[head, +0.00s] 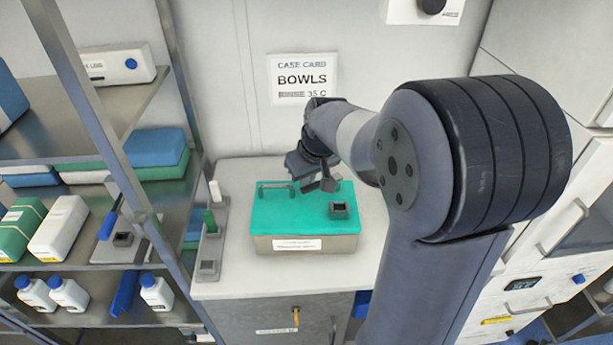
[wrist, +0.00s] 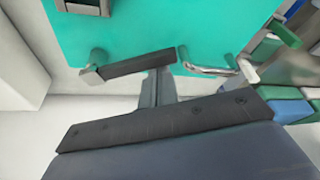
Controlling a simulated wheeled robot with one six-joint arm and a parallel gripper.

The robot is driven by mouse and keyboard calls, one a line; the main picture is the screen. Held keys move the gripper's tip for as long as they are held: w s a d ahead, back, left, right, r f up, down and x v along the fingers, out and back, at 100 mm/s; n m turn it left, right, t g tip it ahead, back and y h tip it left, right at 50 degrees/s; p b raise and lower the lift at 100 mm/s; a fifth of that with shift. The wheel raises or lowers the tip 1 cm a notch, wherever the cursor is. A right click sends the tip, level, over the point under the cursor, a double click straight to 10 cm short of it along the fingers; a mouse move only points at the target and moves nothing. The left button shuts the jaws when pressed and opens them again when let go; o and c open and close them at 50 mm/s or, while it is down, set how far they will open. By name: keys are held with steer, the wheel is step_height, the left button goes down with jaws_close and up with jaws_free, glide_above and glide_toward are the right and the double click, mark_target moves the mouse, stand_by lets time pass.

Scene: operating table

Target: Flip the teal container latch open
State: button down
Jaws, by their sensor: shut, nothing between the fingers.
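The teal-lidded container (head: 300,215) stands on the white counter with a pale label on its front. Its teal lid (wrist: 220,30) fills the top of the wrist view. A dark bar with a grey end piece, apparently the latch (wrist: 128,66), lies at the lid's rear edge. My gripper (head: 322,184) is over the rear of the lid. In the wrist view my gripper (wrist: 158,75) is shut and empty, its fingers ending at the dark bar. Whether they touch it I cannot tell. In the head view my gripper largely hides this bar.
A metal handle (wrist: 208,70) stands on the lid beside the bar, and a dark square socket (head: 340,210) sits near the front right. A grey rack (head: 211,240) stands left of the container. Shelves with bottles (head: 68,293) are further left. The counter front is clear.

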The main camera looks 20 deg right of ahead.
steer(key=shift+s+d+f+n+y+b, duration=0.1)
steer(key=shift+s+n+y+b, duration=0.1)
steer(key=shift+s+n+b, duration=0.3)
steer(key=shift+s+d+f+n+y+b, duration=0.1)
steer(key=shift+s+n+y+b, duration=0.2)
steer(key=shift+n, duration=0.4)
steer(key=n, duration=0.1)
steer(key=s+n+b, duration=0.1)
steer(key=shift+s+d+n+g, duration=0.3)
steer(key=shift+n+g, duration=0.1)
steer(key=s+d+n, duration=0.1)
steer(key=n, duration=0.1)
steer(key=s+d+n+g+y+b, duration=0.1)
steer(key=n, duration=0.1)
steer(key=shift+s+r+n, duration=0.15)
steer(key=shift+n, duration=0.15)
steer(key=shift+a, duration=0.1)
steer(key=shift+w, duration=0.85)
